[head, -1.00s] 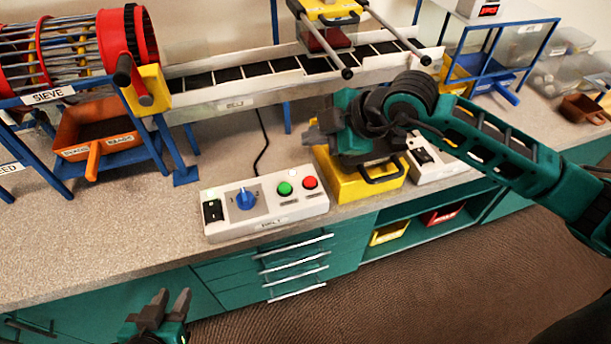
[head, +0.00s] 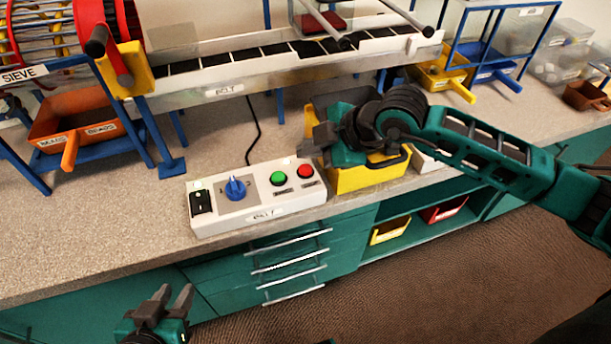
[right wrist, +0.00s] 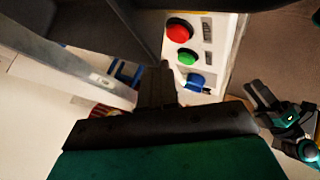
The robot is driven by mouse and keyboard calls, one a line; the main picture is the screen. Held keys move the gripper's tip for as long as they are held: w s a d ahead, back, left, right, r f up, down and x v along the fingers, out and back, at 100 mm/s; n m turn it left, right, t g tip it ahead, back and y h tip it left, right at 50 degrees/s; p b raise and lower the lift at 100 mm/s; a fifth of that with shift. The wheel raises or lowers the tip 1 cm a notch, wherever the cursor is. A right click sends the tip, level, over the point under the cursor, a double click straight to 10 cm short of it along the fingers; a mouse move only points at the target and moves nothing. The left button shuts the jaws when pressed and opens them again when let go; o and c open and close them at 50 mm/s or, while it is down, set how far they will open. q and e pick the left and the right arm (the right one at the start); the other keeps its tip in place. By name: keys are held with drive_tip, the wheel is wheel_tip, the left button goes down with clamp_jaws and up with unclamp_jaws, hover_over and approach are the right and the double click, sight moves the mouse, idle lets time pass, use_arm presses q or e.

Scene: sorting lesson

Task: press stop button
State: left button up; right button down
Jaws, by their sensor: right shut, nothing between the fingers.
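The white control box (head: 262,215) labelled BELT stands on the bench. It carries a red button (head: 305,171), a green button (head: 278,178), a blue knob (head: 235,188) and a black switch (head: 200,203). In the right wrist view the red button (right wrist: 178,31), green button (right wrist: 187,57) and blue knob (right wrist: 194,82) show beside my fingers. My right gripper (head: 309,144) is shut and empty, just behind and above the red button in the head view, apart from it. My left gripper (head: 173,300) is open and empty in front of the bench, and shows in the right wrist view (right wrist: 270,103).
A yellow bin (head: 358,179) stands just right of the box, partly under my right arm. The conveyor belt (head: 240,80) runs behind. The sieve frame (head: 143,120) with an orange bin (head: 75,128) is at left. The bench left of the box is clear.

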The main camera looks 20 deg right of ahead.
drive_tip(key=shift+f, duration=0.7)
use_arm(q)
drive_tip(key=shift+w+a+f, duration=0.1)
drive_tip(key=shift+a+f, duration=0.05)
drive_tip(key=shift+f, duration=0.4)
drive_tip(key=shift+s+f, duration=0.15)
drive_tip(key=shift+s, duration=0.05)
idle(0.6)
drive_tip(key=shift+b, duration=0.3)
